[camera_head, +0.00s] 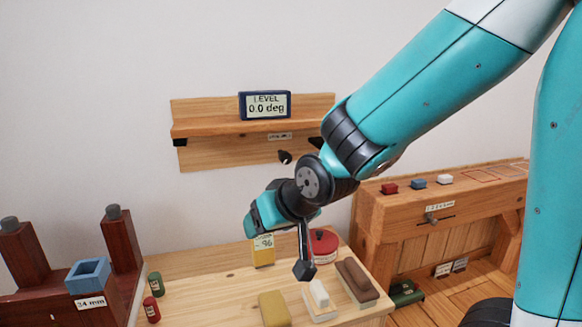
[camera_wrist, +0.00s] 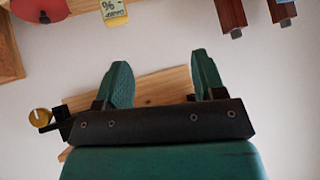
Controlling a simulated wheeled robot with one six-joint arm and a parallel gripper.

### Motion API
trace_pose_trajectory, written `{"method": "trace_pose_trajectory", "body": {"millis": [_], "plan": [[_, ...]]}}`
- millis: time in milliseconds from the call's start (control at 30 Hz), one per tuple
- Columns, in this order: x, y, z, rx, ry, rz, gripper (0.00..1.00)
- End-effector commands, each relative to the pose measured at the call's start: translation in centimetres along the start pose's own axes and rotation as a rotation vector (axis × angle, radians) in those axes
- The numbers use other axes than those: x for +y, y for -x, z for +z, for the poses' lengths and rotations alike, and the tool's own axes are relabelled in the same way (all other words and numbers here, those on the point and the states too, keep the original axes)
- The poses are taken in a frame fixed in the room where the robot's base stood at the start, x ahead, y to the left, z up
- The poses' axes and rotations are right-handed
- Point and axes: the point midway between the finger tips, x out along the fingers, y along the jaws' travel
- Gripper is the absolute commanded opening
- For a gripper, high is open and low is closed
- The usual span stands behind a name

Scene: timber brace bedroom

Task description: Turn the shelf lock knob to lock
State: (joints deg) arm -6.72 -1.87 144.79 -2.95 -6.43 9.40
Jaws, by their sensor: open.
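The shelf (camera_head: 195,129) is a light wooden board with a back panel, fixed to the white wall. A small dark knob (camera_head: 285,157) sticks out of its lower panel, under a small label. My gripper (camera_head: 262,216) is in front of and below the shelf, apart from the knob. In the wrist view, which looks upside down, my gripper (camera_wrist: 160,75) is open with nothing between its fingers. The shelf wood (camera_wrist: 160,87) shows behind them. A round yellow piece (camera_wrist: 40,116) shows at the left there; I cannot tell whether it is the knob's face.
A level display (camera_head: 265,105) on the shelf reads 0.0 deg. Below, a table (camera_head: 200,300) holds a red round tin (camera_head: 323,245), a yellow box (camera_head: 263,255) and blocks. A wooden bench (camera_head: 380,220) stands at right, a dark red stand (camera_head: 115,275) at left.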

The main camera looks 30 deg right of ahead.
Motion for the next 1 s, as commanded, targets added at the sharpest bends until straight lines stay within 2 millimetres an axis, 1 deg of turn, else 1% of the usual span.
{"method": "trace_pose_trajectory", "body": {"millis": [33, 67, 100, 200, 300, 433, 533, 667, 767, 867, 1000], "plan": [[3.0, -2.3, -0.8, 0.105, -0.035, 0.075, 0.63], [4.6, -3.0, -1.8, 0.179, -0.049, 0.117, 0.63], [6.7, -3.6, -2.9, 0.273, -0.057, 0.169, 0.63], [11.0, -4.3, -5.2, 0.482, -0.036, 0.27, 0.63], [13.6, -4.2, -6.6, 0.64, 0.013, 0.327, 0.63], [15.1, -3.7, -7.7, 0.766, 0.076, 0.357, 0.63], [15.5, -3.5, -8.2, 0.81, 0.103, 0.362, 0.63], [15.8, -3.7, -9.2, 0.823, 0.113, 0.363, 0.63], [16.2, -4.4, -10.4, 0.821, 0.11, 0.364, 0.63], [16.7, -5.5, -12.0, 0.821, 0.11, 0.363, 0.63], [17.5, -7.3, -14.2, 0.821, 0.109, 0.364, 0.63]]}}
